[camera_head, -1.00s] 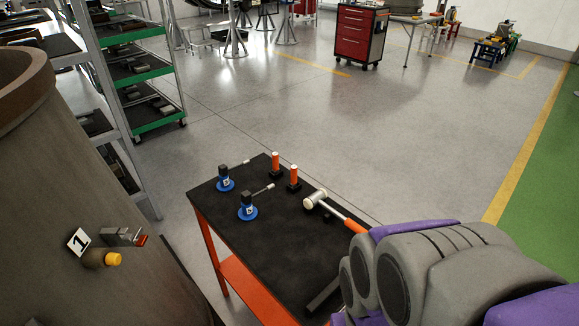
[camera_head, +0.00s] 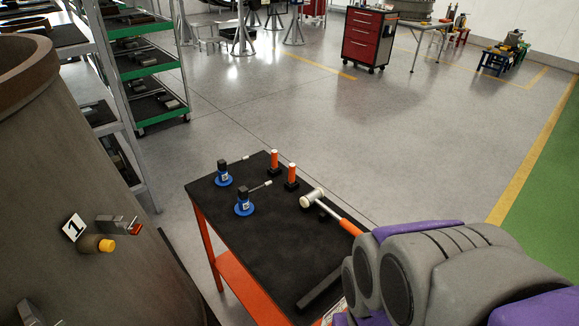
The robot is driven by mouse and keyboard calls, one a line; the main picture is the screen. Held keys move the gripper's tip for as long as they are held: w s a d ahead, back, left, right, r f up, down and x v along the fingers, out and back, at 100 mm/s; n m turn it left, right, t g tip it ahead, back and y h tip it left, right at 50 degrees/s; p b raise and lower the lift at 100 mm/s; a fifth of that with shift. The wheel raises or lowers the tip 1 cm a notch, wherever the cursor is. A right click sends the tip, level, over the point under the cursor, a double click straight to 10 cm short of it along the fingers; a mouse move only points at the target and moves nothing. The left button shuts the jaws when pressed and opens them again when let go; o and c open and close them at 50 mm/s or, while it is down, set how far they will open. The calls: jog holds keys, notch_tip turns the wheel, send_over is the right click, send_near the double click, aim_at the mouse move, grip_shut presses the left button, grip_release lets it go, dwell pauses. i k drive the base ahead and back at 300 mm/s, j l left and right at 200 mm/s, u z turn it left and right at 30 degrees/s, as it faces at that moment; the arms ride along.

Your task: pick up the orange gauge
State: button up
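Two upright orange cylinders on black bases stand near the far right edge of the black-topped table (camera_head: 262,240); they look like the orange gauges. The farther orange gauge (camera_head: 274,160) is left of the nearer orange gauge (camera_head: 291,175). I cannot tell which one the task names. My grey and purple arm fills the lower right, over the table's right side. My gripper's fingers are not in view. No contact between my arm and the gauges shows.
Two blue-based tools (camera_head: 223,175) (camera_head: 244,204) stand left of the gauges. A mallet (camera_head: 318,199) with an orange handle lies to their right. A dark bar (camera_head: 320,290) lies near the front. A large brown cylinder (camera_head: 50,190) stands left.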

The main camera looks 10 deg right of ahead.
aim_at(292, 165)
jog(key=i+l+u, duration=0.2)
jog(key=l+u, duration=0.15)
jog(key=l, duration=0.85)
jog(key=i+l+u, duration=0.1)
jog(key=l+u, duration=0.25)
jog(key=l, duration=0.85)
jog(key=i+l+u, duration=0.2)
jog(key=i+l, duration=0.2)
jog(key=i+l+u, duration=0.15)
jog(key=i+l, duration=0.25)
jog(key=i+l+u, duration=0.2)
jog(key=i+l, duration=0.15)
jog(key=l, duration=0.2)
